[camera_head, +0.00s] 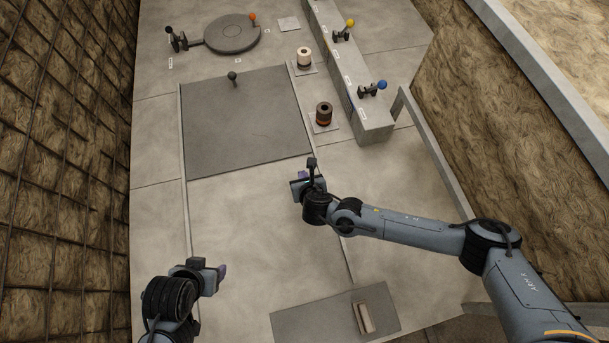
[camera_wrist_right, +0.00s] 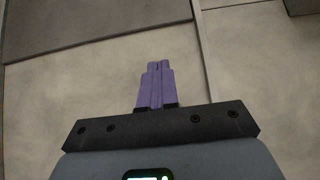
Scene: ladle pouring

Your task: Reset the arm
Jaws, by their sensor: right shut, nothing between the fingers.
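My right gripper (camera_head: 303,176) is over the open floor near the middle of the head view, just below the dark square plate. In the right wrist view its two purple fingers (camera_wrist_right: 155,84) are pressed together with nothing between them, and pale floor lies beyond them. My left gripper (camera_head: 217,273) is at the lower left of the head view, above bare floor, with a bit of purple finger showing. Whether its fingers are apart cannot be told. No object shows at either gripper.
The dark square plate (camera_head: 245,120) has a small knob. A round disc (camera_head: 232,34) lies behind it. Two cylinders (camera_head: 304,57) (camera_head: 323,115) stand on small pads beside a long block (camera_head: 373,124) with yellow and blue levers. A grey mat (camera_head: 300,322) with a pale bar lies in front.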

